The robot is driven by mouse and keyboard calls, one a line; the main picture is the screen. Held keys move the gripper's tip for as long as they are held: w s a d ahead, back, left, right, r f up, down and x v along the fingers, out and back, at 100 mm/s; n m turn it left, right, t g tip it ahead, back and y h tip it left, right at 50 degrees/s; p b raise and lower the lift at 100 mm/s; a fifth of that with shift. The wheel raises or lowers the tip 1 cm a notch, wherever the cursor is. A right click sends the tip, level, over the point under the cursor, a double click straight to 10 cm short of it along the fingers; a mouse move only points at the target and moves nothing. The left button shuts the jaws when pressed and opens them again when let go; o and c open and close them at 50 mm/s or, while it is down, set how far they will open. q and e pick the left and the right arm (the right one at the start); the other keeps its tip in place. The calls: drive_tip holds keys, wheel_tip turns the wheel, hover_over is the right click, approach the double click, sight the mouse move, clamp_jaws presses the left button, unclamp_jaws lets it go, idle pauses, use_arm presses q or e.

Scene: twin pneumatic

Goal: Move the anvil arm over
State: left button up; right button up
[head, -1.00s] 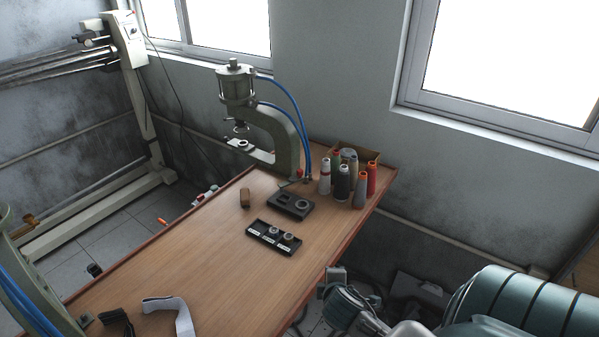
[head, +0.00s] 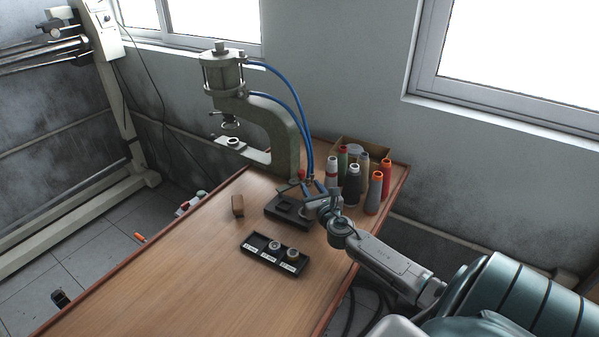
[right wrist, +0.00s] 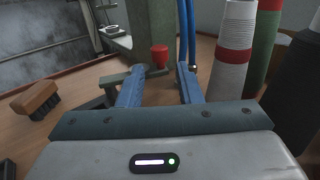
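The grey-green pneumatic press (head: 285,125) stands at the far end of the table, with a lower arm (head: 240,148) bearing a round die below its upper head. I cannot tell for sure which part is the anvil arm. A small lever (right wrist: 122,78) with a red knob (right wrist: 159,56) is at the press base; the red knob also shows in the head view (head: 302,174). My right gripper (right wrist: 160,78) is open, its two blue-grey fingers apart and pointing at the red knob. Whether a finger touches the lever is unclear. My left gripper is not in view.
Thread spools (head: 353,185) stand close right of my right gripper. A black block (head: 280,208) lies under it, partly hidden. A black tray (head: 262,256) with round dies and a brush (head: 237,205) lie nearer. Blue hoses (head: 299,105) run down the press. The front table is clear.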

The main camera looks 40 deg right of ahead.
sight(303, 175)
drive_tip(key=x, duration=0.4)
drive_tip(key=shift+w+r, duration=0.1)
drive_tip(key=shift+r, duration=0.25)
drive_tip(key=w, duration=0.2)
drive_tip(key=w+d, duration=0.1)
drive_tip(key=shift+d+f, duration=0.1)
drive_tip(key=shift+f, duration=0.3)
drive_tip(key=shift+w+d+r, duration=0.2)
drive_tip(key=shift+w, duration=0.4)
drive_tip(key=shift+w+d+f, duration=0.1)
drive_tip(key=shift+w, duration=0.05)
drive_tip(key=shift+c, duration=0.6)
clamp_jaws()
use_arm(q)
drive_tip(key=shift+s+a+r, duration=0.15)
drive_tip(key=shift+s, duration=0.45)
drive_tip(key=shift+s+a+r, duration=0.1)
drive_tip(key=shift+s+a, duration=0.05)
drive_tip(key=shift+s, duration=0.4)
